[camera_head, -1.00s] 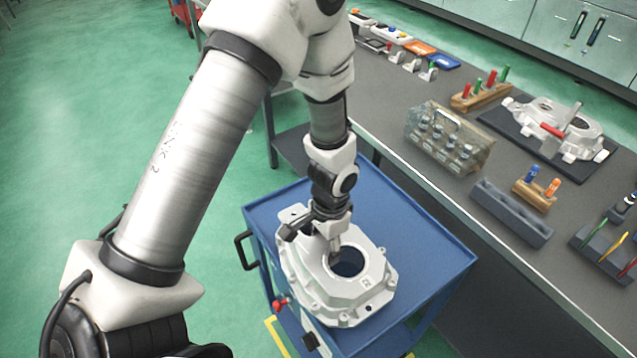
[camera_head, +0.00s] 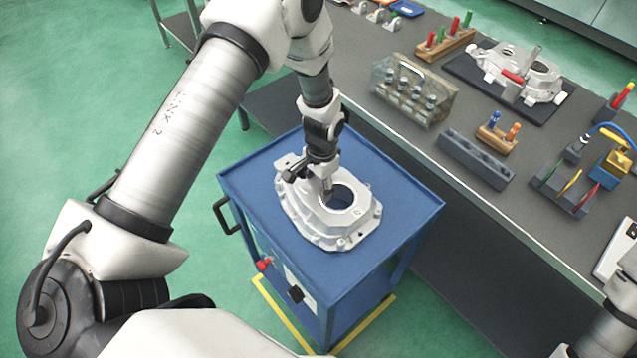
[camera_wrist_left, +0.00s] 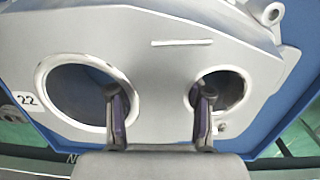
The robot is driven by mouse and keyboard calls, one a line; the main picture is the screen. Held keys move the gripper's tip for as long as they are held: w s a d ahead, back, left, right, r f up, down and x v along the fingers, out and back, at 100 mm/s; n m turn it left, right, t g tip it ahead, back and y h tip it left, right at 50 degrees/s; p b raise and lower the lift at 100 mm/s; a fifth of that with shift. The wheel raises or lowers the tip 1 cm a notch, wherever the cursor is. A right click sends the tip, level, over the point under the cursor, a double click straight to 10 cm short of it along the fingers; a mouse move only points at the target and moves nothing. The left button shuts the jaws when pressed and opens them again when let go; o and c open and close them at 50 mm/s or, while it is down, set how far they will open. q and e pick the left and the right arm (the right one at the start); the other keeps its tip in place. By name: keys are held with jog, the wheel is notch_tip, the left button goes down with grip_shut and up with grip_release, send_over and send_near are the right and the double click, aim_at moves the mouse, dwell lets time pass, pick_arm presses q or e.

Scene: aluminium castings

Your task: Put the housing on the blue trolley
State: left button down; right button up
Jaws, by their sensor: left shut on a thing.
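The housing (camera_head: 318,220) is a pale grey aluminium casting with a large round opening. It is over the top of the blue trolley (camera_head: 405,205), toward the left part of it. I cannot tell whether it rests fully on the top or is slightly above it. My left gripper (camera_head: 328,186) points down at the housing and is shut on it. In the left wrist view, the fingers of the gripper (camera_wrist_left: 160,95) reach into two round holes of the housing (camera_wrist_left: 155,75), with its wall between them. My right gripper is not in view.
The trolley has a black handle (camera_head: 224,216) at its left and yellow floor marking (camera_head: 275,315) around its foot. A grey workbench (camera_head: 385,135) beside it carries a clear case (camera_head: 412,92), a grey block (camera_head: 475,160) and another casting (camera_head: 515,70). Green floor is free at left.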

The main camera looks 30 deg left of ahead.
pick_arm(q)
jog(key=shift+c, duration=2.4)
grip_release()
jog(key=shift+r, duration=0.45)
jog(key=r, duration=0.3)
jog(key=r+b, duration=0.1)
jog(key=r, duration=0.3)
jog(key=w+r+b, duration=0.1)
jog(key=r, duration=0.3)
jog(key=shift+r, duration=0.1)
